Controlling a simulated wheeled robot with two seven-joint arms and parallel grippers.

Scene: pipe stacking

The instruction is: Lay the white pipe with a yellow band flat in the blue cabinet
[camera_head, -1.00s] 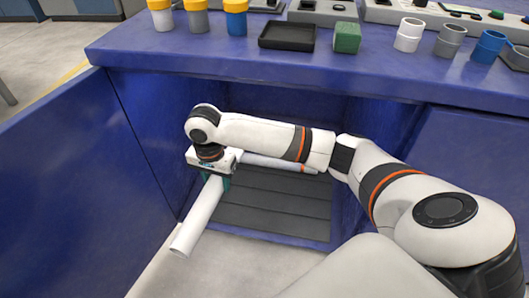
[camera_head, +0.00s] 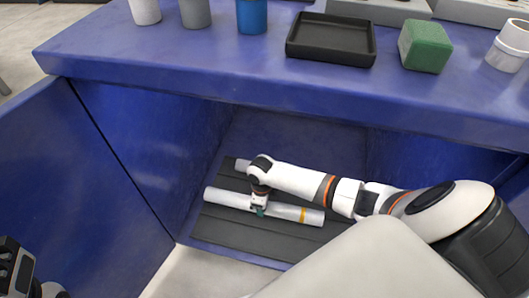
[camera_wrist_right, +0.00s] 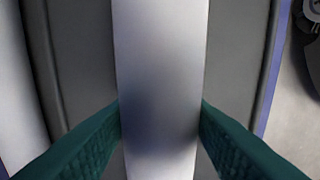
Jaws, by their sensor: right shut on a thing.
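The white pipe with a yellow band (camera_head: 285,211) lies flat, or nearly so, across the dark ribbed floor of the blue cabinet, its band near its right end. My right gripper (camera_head: 260,211) reaches down over the pipe's middle and is shut on it. In the right wrist view the pipe (camera_wrist_right: 160,80) runs between the two green fingers (camera_wrist_right: 160,135). I cannot tell whether the pipe touches the floor. The cabinet (camera_head: 190,145) is open at the front. A dark and white part at the lower left, probably my left gripper (camera_head: 22,270), is cut off by the frame edge.
A second white pipe (camera_head: 241,165) lies farther back in the cabinet, mostly hidden by my right arm. The blue door (camera_head: 75,190) stands open at left. The countertop above holds a black tray (camera_head: 330,42), a green block (camera_head: 425,45) and several cups. The cabinet floor in front is bare.

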